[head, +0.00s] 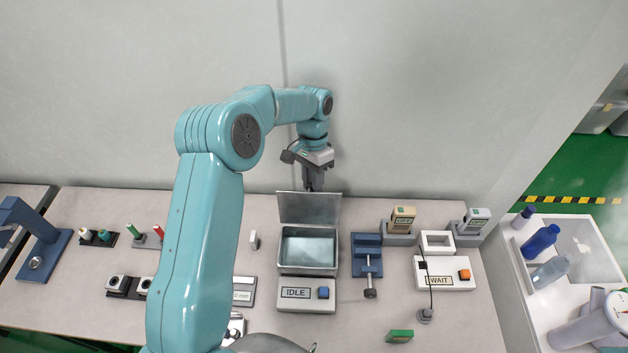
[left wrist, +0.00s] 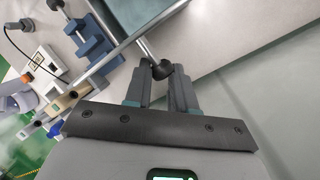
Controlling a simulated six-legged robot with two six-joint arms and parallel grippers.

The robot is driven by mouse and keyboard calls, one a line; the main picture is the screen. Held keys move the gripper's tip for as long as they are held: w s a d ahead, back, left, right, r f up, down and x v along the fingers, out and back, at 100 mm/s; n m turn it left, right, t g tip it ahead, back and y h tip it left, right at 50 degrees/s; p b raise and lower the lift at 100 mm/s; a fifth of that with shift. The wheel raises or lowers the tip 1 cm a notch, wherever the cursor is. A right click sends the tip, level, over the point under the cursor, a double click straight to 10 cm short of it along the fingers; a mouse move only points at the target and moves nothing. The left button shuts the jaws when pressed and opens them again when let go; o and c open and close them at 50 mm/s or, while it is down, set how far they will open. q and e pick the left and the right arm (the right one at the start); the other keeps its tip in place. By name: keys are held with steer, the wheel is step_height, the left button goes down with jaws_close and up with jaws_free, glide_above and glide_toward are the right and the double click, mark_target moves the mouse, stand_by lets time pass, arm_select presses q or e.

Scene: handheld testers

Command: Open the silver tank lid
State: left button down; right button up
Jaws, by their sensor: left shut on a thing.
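The silver tank (head: 309,250) stands at the middle of the bench with pale liquid or a pale floor inside. Its silver lid (head: 309,208) is raised at the back, roughly upright, so the tank is open. My left gripper (head: 314,186) is at the lid's top edge, reaching down from behind it. In the left wrist view, the left gripper's fingers (left wrist: 162,85) are shut on a dark knob (left wrist: 160,70) on a short silver stem by the lid's edge. The knob is hidden in the head view. My right gripper is not in view.
An IDLE panel with a blue button (head: 323,293) fronts the tank. A blue vise (head: 367,262) stands to its right, then a WAIT box (head: 445,278) and handheld testers (head: 402,220). A wall rises close behind the bench. My left arm covers part of the bench's left side.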

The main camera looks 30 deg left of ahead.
arm_select(q)
steer(key=shift+s+a+f, duration=0.15)
steer(key=shift+s+a, duration=0.05)
steer(key=shift+a, duration=0.15)
steer(key=c, duration=0.9)
jaws_free()
steer(key=shift+c, duration=0.2)
steer(key=shift+a, duration=0.1)
step_height(320, 180, up, 20)
steer(key=shift+p, duration=0.3)
